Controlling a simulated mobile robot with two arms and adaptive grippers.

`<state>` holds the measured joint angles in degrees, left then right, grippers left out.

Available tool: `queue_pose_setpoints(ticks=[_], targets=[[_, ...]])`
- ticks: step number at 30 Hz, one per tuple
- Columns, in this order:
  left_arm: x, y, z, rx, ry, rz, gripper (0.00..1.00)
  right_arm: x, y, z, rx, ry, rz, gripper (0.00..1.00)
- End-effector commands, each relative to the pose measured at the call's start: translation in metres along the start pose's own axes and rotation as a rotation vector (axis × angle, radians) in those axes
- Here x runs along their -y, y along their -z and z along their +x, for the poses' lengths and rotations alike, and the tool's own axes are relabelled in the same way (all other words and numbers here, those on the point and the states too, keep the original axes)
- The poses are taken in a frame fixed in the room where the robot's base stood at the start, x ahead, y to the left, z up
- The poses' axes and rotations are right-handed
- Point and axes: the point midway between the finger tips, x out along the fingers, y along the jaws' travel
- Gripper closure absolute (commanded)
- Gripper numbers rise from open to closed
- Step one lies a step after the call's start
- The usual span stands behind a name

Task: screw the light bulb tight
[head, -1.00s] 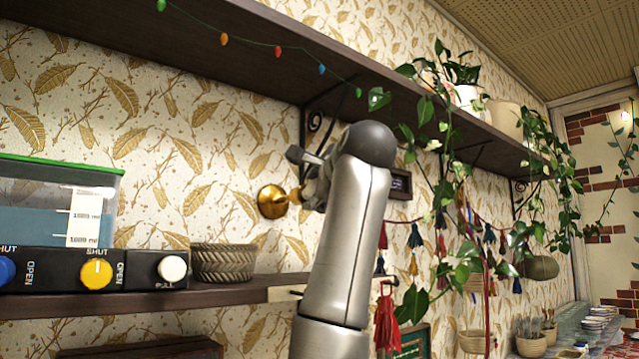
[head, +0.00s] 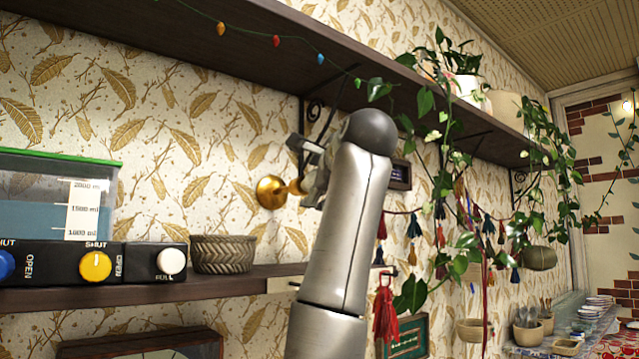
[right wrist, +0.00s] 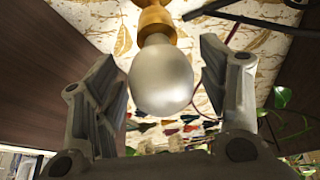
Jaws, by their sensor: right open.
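The light bulb (right wrist: 161,78) is a frosted white globe in the right wrist view. Its neck meets a brass-coloured socket (right wrist: 156,22); whether it is seated fully cannot be told. My right gripper (right wrist: 168,95) is open, with one finger on each side of the bulb and a visible gap to both. In the head view, the round brass wall mount (head: 271,192) shows on the wallpaper. My left gripper is not in view.
A dark upper shelf (head: 250,45) with a metal bracket and trailing plants (head: 465,130) is above my arm. The lower shelf (head: 110,298) holds a knob panel (head: 125,263), a water tank (head: 50,200) and a woven basket (head: 222,254). A red tassel (head: 385,315) hangs right of my arm.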

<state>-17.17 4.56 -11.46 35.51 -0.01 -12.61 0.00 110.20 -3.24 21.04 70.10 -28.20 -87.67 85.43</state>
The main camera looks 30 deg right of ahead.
Motion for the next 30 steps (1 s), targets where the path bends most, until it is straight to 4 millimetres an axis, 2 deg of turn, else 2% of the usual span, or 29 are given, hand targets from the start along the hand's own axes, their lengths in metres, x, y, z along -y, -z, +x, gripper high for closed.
queue_pose_setpoints(ticks=[8,11,21,25,30], targets=[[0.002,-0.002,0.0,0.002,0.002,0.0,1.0,0.001,0.0,-0.006,0.0,0.003,0.0,0.33],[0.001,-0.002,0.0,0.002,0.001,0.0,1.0,0.002,0.0,-0.02,0.0,0.005,0.0,0.33],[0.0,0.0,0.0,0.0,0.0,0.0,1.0,0.001,0.0,-0.091,0.001,0.005,0.002,0.33],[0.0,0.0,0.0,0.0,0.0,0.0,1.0,0.001,0.0,-0.109,0.001,0.004,0.0,0.33],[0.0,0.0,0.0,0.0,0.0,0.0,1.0,0.0,0.0,-0.12,0.0,0.001,0.0,0.33]])
